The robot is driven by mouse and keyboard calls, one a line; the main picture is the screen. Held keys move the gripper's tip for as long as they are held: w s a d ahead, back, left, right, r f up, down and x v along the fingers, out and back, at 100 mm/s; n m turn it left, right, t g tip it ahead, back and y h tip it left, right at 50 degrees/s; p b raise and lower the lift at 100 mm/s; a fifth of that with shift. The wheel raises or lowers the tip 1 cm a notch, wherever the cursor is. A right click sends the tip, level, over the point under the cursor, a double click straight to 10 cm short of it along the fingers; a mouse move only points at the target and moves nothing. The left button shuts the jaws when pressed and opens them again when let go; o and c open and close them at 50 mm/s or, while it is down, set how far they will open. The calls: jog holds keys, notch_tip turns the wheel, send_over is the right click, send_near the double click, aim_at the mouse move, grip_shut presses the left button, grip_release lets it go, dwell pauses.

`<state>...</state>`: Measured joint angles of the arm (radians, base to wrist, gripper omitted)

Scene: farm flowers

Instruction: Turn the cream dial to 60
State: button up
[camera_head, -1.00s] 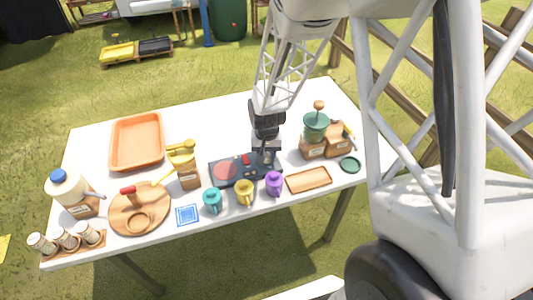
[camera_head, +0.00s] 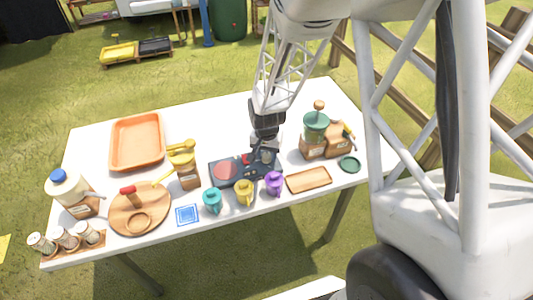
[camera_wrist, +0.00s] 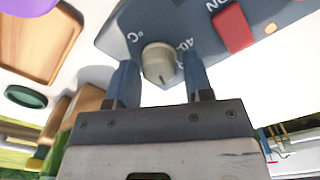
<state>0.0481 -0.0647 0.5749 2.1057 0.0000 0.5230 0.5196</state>
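The cream dial (camera_wrist: 158,62) is on the dark blue control panel (camera_wrist: 120,32), with a dark pointer line on its lower side in the wrist view. The marks "°C" and "40" are printed beside it; the second is partly hidden by a finger. My gripper (camera_wrist: 159,68) is open, with one finger on each side of the dial and a narrow gap showing on both sides. In the head view my gripper (camera_head: 265,150) is over the right end of the panel (camera_head: 215,181) and hides the dial.
A red switch (camera_wrist: 233,27) marked "ON" is near the dial. Teal (camera_head: 212,201), yellow (camera_head: 244,192) and purple (camera_head: 274,182) mugs stand along the panel's front. A wooden tray (camera_head: 309,180) and a green-topped grinder (camera_head: 315,128) are to the right.

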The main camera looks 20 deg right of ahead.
aim_at(267, 155)
jog(key=shift+o, duration=1)
jog(key=shift+r, duration=3.8)
jog(key=shift+r, duration=0.1)
jog(key=shift+s+r, duration=0.25)
jog(key=shift+r, duration=0.15)
jog(key=s+a+r+n+t, duration=0.2)
jog(key=s+r+n, duration=0.4)
jog(key=s+r, duration=1.5)
jog(key=s, duration=0.3)
jog(key=shift+r+t, duration=0.15)
jog(key=shift+t, duration=0.15)
